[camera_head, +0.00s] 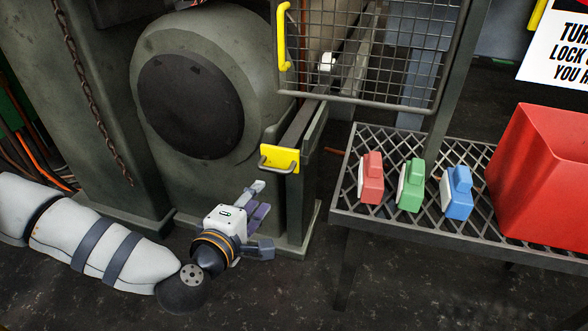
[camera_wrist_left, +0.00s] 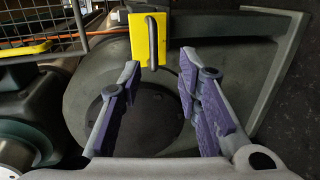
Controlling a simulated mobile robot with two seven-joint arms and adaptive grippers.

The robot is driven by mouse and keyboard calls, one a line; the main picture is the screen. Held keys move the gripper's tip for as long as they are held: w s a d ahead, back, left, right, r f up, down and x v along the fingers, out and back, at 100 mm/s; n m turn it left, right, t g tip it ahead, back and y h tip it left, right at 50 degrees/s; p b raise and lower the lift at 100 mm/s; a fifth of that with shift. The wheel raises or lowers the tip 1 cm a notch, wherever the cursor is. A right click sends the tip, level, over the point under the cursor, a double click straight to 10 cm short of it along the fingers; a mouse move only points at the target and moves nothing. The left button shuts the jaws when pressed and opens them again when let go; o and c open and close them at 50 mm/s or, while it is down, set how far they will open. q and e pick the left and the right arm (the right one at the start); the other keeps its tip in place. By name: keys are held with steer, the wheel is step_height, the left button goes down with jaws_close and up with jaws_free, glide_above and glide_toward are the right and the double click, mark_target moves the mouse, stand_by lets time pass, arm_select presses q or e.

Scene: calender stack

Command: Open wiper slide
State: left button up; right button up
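The wiper slide's yellow plate (camera_head: 283,156) with a grey metal handle sits at the end of a dark rail beside the round machine housing. In the left wrist view the yellow plate (camera_wrist_left: 139,40) and its upright handle (camera_wrist_left: 152,42) lie ahead, between the two fingertips and slightly above them. My left gripper (camera_head: 260,215) is open and empty, in front of the machine and below the handle in the head view. Its purple finger pads (camera_wrist_left: 160,70) are wide apart and do not touch the handle. My right gripper is not in view.
A wire mesh guard (camera_head: 365,50) with a yellow handle (camera_head: 284,37) is above the slide. At right, a grated table (camera_head: 400,145) bears red (camera_head: 371,180), green (camera_head: 411,186) and blue (camera_head: 457,192) blocks and a red bin (camera_head: 540,175). A chain (camera_head: 90,90) hangs at left.

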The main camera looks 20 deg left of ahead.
mark_target(273, 171)
arm_select(q)
steer(key=b+x, duration=0.1)
steer(key=x, duration=0.3)
steer(key=b+x, duration=0.1)
steer(key=x, duration=0.3)
steer(key=r+b+x, duration=0.1)
steer(key=x, duration=0.3)
steer(key=shift+w+a+b, duration=0.1)
steer(key=shift+a+b, duration=0.25)
steer(key=shift+b, duration=0.05)
steer(key=shift+r, duration=0.1)
jaws_close()
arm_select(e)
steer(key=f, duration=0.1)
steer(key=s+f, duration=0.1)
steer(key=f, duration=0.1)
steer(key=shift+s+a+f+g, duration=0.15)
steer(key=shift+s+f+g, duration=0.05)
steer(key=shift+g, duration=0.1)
